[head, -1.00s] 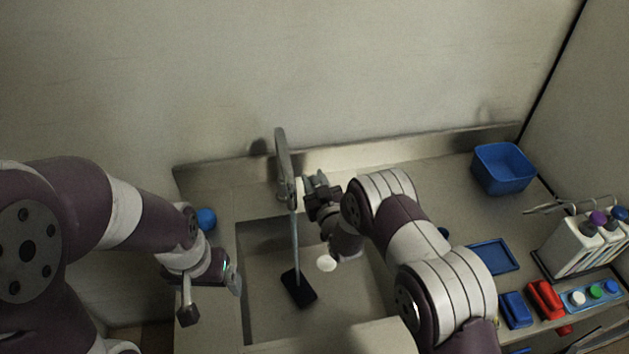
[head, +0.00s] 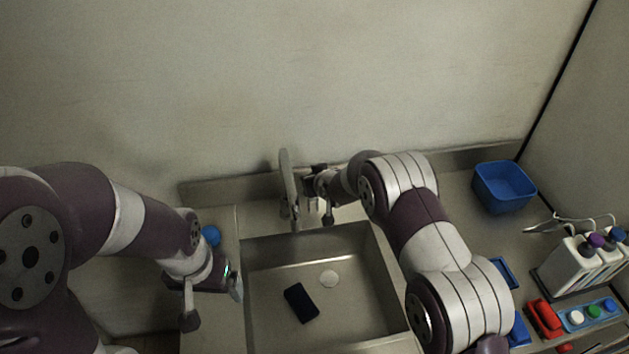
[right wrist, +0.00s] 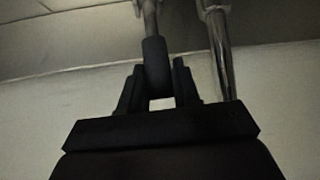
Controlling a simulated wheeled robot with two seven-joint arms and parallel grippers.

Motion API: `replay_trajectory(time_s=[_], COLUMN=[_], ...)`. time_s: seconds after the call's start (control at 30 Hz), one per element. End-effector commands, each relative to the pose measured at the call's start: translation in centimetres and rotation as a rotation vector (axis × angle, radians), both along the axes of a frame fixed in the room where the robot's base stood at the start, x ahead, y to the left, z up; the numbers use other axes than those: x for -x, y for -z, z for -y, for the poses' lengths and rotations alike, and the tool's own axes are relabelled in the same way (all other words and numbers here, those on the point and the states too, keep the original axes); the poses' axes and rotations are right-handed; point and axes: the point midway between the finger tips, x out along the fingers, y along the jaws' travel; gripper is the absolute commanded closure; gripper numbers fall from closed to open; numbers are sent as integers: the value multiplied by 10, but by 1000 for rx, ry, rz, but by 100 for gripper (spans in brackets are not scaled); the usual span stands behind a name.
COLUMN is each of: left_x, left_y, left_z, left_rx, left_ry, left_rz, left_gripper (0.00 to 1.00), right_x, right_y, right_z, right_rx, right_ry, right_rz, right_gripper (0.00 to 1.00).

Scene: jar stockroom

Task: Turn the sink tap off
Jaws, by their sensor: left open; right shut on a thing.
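The metal sink tap (head: 287,180) stands at the back rim of the sink (head: 360,300). No water stream shows below its spout. My right gripper (head: 312,186) is beside the tap, on its right. In the right wrist view my right gripper (right wrist: 157,88) is shut on the dark tap lever (right wrist: 155,62), which sits between its fingers. The chrome tap pipe (right wrist: 222,60) rises to the right of it there. My left gripper (head: 214,302) is open and empty at the left of the sink, apart from the tap.
A dark block (head: 301,302) and a pale round drain (head: 328,279) are on the sink floor. A round blue thing (head: 211,236) is left of the sink. A blue bin (head: 504,187), white bottles (head: 570,265) and a red item (head: 544,318) stand at the right.

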Motion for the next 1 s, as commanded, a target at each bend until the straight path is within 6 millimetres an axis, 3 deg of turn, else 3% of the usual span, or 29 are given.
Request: replay_trajectory(time_s=[0.63, 0.67, 0.7, 0.73, 1.0], left_x=[0, 0, 0, 0, 0], left_y=[-6, -6, -6, -6, -6], left_z=[0, 0, 0, 0, 0], left_rx=[0, 0, 0, 0, 0], left_ry=[0, 0, 0, 0, 0], left_rz=[0, 0, 0, 0, 0], left_gripper=[9, 9, 9, 9, 9], right_x=[-7, -7, -7, -7, -6], right_y=[-3, -3, -3, -3, -2], right_z=[-1, -1, -1, -1, -1], right_rx=[8, 8, 8, 8, 9], right_ry=[2, 2, 2, 2, 0], right_rz=[-50, -50, -50, -50, -53], right_gripper=[100, 65, 52, 47, 47])
